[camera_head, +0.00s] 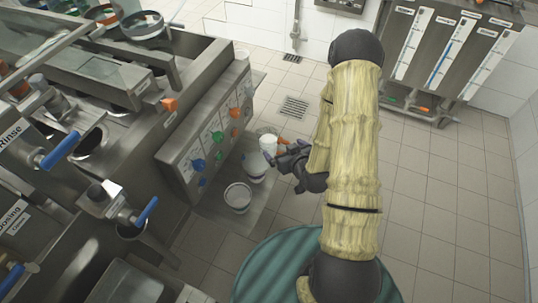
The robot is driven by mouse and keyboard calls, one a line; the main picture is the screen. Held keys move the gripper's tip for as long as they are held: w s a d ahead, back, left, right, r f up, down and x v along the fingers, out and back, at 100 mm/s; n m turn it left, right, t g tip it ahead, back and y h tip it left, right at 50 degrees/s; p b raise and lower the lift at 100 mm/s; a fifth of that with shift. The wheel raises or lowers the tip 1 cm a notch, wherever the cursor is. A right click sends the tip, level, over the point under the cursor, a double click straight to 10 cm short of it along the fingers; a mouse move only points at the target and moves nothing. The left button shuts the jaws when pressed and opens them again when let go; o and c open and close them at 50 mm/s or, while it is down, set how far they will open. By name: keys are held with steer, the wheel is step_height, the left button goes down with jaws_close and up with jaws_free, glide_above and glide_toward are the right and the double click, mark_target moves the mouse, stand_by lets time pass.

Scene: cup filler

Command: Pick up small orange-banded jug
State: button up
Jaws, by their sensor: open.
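A small white jug (268,144) stands at the far end of a short row beside the machine's control panel, with a bit of orange showing at its right side. My gripper partly covers that spot, so I cannot tell whether the orange is a band on this jug. My gripper (273,156) is dark, open and empty, pointing left towards the row. Its fingertips overlap the jugs in the picture; I cannot tell whether they touch any.
Two larger white jugs stand nearer in the row: one (237,197) with a blue-grey band, another (254,168) just beyond it. The steel machine (208,135) with coloured knobs rises at left. A steel dispenser (450,60) stands at back right. The tiled floor right of my arm is clear.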

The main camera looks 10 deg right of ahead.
steer(key=shift+m+t, duration=0.3)
steer(key=shift+t, duration=0.5)
steer(key=f, duration=0.1)
steer(key=f+b, duration=0.1)
steer(key=f, duration=0.2)
steer(key=shift+s+d+f+b, duration=0.2)
steer(key=shift+s+b, duration=0.1)
steer(key=shift+b, duration=0.1)
steer(key=shift+r, duration=0.1)
steer(key=shift+w, duration=0.1)
steer(key=b, duration=0.8)
glide_toward(269, 137)
steer(key=x, duration=0.6)
